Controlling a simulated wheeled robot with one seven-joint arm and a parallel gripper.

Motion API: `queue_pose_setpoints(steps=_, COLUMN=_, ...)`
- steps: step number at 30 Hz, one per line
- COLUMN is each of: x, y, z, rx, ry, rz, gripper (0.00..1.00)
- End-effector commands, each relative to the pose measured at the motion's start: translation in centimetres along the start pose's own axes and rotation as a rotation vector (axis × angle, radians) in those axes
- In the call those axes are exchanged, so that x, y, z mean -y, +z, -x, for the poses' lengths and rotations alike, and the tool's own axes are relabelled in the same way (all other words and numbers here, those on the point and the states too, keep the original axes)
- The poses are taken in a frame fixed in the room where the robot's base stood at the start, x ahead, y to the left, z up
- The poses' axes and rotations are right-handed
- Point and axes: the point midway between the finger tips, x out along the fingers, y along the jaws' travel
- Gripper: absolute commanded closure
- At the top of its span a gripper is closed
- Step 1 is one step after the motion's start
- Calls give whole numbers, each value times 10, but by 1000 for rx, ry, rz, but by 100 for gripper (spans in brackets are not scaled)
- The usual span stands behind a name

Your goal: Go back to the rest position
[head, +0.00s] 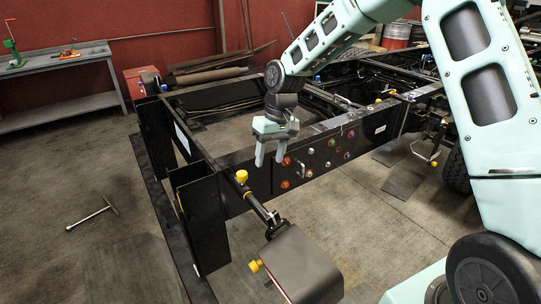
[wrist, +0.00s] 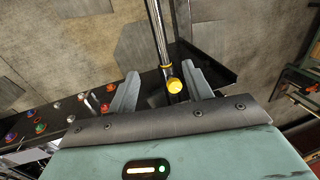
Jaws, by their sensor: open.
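My gripper (head: 269,152) hangs from my pale green arm in front of the black chassis frame (head: 228,197), near the row of coloured fittings, in the head view. Its two fingers point down and are apart, with nothing held between them. In the wrist view my gripper (wrist: 158,92) is also open. A yellow knob (wrist: 174,86) on a rod shows between and beyond its fingers there; I cannot tell how far below it is. In the head view a yellow knob (head: 241,176) stands on the frame's front beam, left of my gripper and apart from it.
Coloured fittings (head: 331,143) stud the frame's side. A grey box-like part (head: 298,266) juts from the frame at the front. A T-shaped tool (head: 92,214) lies on the floor at left. A workbench (head: 62,78) stands at the back left. Floor at left is mostly clear.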

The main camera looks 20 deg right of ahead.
Motion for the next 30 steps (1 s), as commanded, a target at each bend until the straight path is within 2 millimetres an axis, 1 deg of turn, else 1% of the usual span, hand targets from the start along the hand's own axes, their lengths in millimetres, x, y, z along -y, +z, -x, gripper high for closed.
queue_pose_setpoints(steps=8, x=0, y=0, z=0, rx=0, ry=0, rz=0, gripper=50)
queue_pose_setpoints(steps=11, x=21, y=12, z=3, rx=6, ry=10, rz=36, gripper=50)
queue_pose_setpoints(steps=13, x=47, y=30, z=8, rx=13, ry=25, rz=84, gripper=50)
queue_pose_setpoints(steps=14, x=61, y=40, z=10, rx=17, ry=32, rz=109, gripper=50)
queue_pose_setpoints(steps=15, x=79, y=57, z=13, rx=21, ry=44, rz=145, gripper=50)
queue_pose_setpoints(steps=17, x=106, y=88, z=16, rx=30, ry=61, rz=200, gripper=50)
queue_pose_setpoints(steps=18, x=121, y=109, z=18, rx=33, ry=73, rz=234, gripper=50)
queue_pose_setpoints(steps=20, x=140, y=142, z=21, rx=36, ry=89, rz=284, gripper=50)
queue_pose_setpoints(steps=21, x=150, y=164, z=22, rx=38, ry=99, rz=315, gripper=50)
queue_pose_setpoints(steps=23, x=161, y=196, z=23, rx=37, ry=112, rz=356, gripper=50)
queue_pose_setpoints(steps=24, x=166, y=216, z=23, rx=37, ry=119, rz=380, gripper=50)
queue_pose_setpoints(steps=27, x=171, y=259, z=22, rx=33, ry=132, rz=430, gripper=50)
queue_pose_setpoints(steps=30, x=170, y=287, z=20, rx=29, ry=139, rz=460, gripper=50)
